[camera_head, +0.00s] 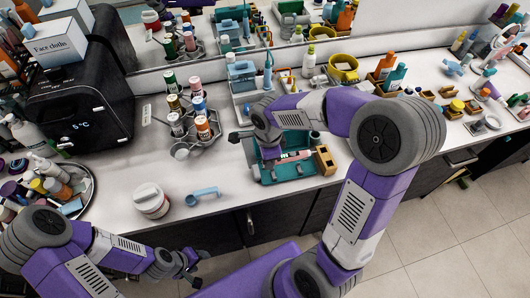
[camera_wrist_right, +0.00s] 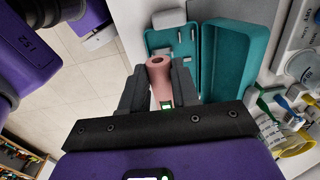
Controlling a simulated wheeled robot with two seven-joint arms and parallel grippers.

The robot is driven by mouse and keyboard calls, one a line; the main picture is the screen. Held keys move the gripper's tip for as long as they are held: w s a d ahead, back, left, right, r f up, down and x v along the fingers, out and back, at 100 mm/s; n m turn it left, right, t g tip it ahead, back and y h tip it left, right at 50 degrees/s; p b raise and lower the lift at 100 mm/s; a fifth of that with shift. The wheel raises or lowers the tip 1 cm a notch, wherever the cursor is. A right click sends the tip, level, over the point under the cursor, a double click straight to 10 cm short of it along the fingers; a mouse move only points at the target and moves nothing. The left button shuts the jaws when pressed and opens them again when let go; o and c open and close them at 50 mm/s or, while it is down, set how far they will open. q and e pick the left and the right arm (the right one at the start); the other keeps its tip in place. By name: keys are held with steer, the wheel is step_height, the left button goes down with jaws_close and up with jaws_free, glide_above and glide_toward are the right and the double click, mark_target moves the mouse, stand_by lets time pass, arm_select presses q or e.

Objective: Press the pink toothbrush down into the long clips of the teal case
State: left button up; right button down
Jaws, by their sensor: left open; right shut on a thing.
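The teal case (camera_head: 269,173) lies open near the counter's front edge. In the right wrist view its shallow half (camera_wrist_right: 156,40) with small pale clips is beside the deeper teal half (camera_wrist_right: 228,62). The pink toothbrush (camera_head: 294,157) shows at the case in the head view. My right gripper (camera_wrist_right: 160,85) is shut on the pink toothbrush, whose rounded end (camera_wrist_right: 158,63) sticks out between the fingers over the shallow half. Whether it touches the clips is hidden. My left gripper (camera_head: 190,268) is open and empty, low in front of the counter, away from the case.
A wooden block holder (camera_head: 326,160) stands close against the case's right side. A blue cup-ended holder (camera_head: 203,196) and a white-lidded jar (camera_head: 151,200) are to the left. A bottle rack (camera_head: 190,125) stands behind them.

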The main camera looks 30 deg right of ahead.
steer(key=shift+f+b, duration=0.1)
steer(key=shift+b, duration=0.2)
step_height(320, 180, down, 6)
steer(key=b, duration=0.5)
steer(key=shift+w, duration=0.15)
steer(key=shift+r, duration=0.3)
stand_by(0.6)
steer(key=shift+f+b, duration=1.7)
steer(key=shift+b, duration=0.1)
steer(key=c, duration=0.8)
jaws_free()
